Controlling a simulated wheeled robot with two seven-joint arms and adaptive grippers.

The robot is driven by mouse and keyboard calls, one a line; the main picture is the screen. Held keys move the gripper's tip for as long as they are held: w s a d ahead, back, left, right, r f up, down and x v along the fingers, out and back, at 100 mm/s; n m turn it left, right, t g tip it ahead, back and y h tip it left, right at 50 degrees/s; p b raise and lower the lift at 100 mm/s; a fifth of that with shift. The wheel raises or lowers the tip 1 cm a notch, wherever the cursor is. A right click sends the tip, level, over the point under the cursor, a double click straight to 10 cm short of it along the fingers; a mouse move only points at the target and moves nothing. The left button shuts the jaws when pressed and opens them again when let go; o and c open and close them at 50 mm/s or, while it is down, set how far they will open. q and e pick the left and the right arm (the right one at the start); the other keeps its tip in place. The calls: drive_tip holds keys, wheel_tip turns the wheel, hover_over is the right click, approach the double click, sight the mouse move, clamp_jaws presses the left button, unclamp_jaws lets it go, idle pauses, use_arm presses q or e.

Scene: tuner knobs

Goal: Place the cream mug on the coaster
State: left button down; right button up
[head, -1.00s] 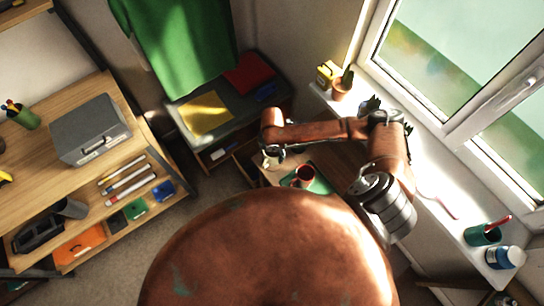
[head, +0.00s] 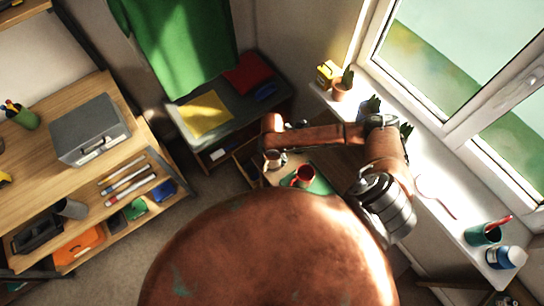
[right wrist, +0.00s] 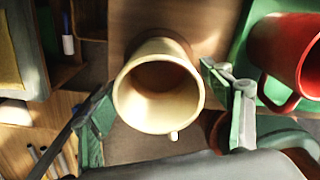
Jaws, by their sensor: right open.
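The cream mug (head: 272,161) stands on the low wooden surface beneath my right gripper (head: 284,154). In the right wrist view, I look into the empty cream mug (right wrist: 160,88), its handle pointing toward the bottom of the picture. My open right gripper (right wrist: 168,118) has one finger on each side of the mug, with visible gaps. I cannot make out the coaster for certain; a brown rounded edge (right wrist: 213,128) shows partly behind the right finger. My left gripper is not in view.
A red mug (head: 304,176) stands close to the right of the cream mug, on a green mat (head: 321,186). It shows close to my right finger in the wrist view (right wrist: 288,50). The windowsill (head: 437,180) holds plants and a green cup.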

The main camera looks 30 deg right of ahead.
drive_tip(key=shift+r, duration=0.1)
wheel_tip(320, 180, up, 12)
drive_tip(key=p, duration=0.1)
idle(0.4)
idle(0.5)
